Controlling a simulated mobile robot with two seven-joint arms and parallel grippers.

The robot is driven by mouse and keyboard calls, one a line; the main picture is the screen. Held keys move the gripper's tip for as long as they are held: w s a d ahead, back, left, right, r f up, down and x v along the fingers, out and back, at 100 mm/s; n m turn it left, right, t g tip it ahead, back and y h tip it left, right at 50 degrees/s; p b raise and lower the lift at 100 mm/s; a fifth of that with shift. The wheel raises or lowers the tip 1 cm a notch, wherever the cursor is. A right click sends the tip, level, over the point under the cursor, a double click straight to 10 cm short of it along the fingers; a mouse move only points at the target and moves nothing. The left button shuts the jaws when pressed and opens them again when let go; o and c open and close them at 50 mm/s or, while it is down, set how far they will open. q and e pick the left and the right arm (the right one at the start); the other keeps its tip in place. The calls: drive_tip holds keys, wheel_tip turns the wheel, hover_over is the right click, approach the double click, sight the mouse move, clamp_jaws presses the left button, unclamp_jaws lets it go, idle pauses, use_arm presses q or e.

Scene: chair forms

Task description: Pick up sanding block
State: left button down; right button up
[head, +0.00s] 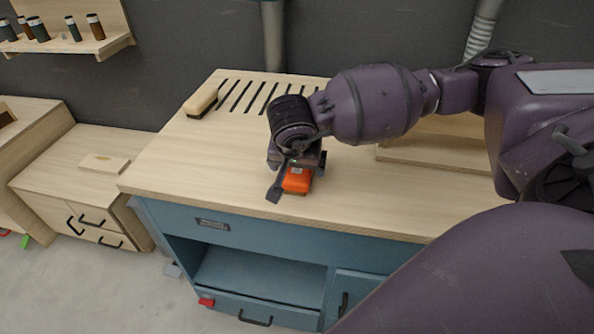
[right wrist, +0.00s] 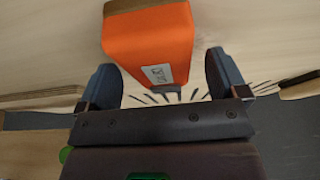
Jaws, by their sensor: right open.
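The orange sanding block (head: 297,181) sits on the light wooden top of the workbench, near its front edge. In the right wrist view the block (right wrist: 150,50) shows orange, with a small pale label and a brown strip along its far end. My right gripper (head: 296,190) is over the block in the head view, and its body hides part of it. In the right wrist view my right gripper (right wrist: 160,80) is open, with one finger on each side of the near end of the block. I cannot tell whether the fingers touch it. My left gripper is not in view.
The workbench (head: 200,160) has a slotted top, with a wooden-backed brush (head: 201,102) beside the slots. A wooden stand (head: 440,150) is on the right, behind my arm. A lower cabinet (head: 75,175) is on the left. A wall shelf (head: 85,45) holds several bottles.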

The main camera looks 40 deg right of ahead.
drive_tip(key=shift+w+d+f, duration=0.1)
drive_tip(key=shift+f, duration=0.3)
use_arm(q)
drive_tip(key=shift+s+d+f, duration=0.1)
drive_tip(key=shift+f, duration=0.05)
use_arm(e)
drive_tip(key=shift+r, duration=0.1)
drive_tip(key=c, duration=1)
drive_tip(key=shift+r, duration=0.1)
drive_tip(key=shift+c, duration=0.2)
